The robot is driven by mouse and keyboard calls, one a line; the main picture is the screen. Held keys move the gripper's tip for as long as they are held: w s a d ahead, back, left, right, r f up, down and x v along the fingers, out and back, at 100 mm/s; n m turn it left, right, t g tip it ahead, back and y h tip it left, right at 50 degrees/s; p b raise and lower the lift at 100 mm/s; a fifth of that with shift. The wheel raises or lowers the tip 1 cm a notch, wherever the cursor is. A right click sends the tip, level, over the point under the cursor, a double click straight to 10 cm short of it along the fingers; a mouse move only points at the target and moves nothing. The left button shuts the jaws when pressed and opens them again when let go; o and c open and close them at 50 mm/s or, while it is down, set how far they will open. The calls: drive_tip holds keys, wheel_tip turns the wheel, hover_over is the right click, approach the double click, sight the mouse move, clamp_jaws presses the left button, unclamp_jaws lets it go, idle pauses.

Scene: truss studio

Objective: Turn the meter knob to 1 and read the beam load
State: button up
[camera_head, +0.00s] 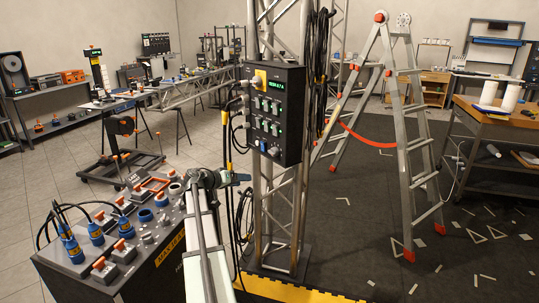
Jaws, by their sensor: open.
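A black control box (272,115) is mounted on the metal truss in the middle of the head view. A green-lit display (291,76) sits near its top right; its digits are too small to read surely.
A black console (165,250) with blue connectors and red-and-white switches stands at lower left, close to my arm. Cables hang along the truss (284,215). A ladder (400,130) stands to the right. Light offcuts lie on the dark floor mat.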

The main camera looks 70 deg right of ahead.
sight(270, 153)
wheel_tip(270, 153, up, 7)
drive_tip(key=d+m+g+h, duration=0.3)
drive_tip(key=m, duration=0.7)
drive_tip(key=x, duration=1.3)
drive_tip(key=shift+s+a+r, duration=0.1)
drive_tip(key=shift+s+r, duration=0.15)
drive_tip(key=shift+s, duration=0.1)
drive_tip(key=shift+c, duration=0.2)
drive_tip(key=c, duration=1)
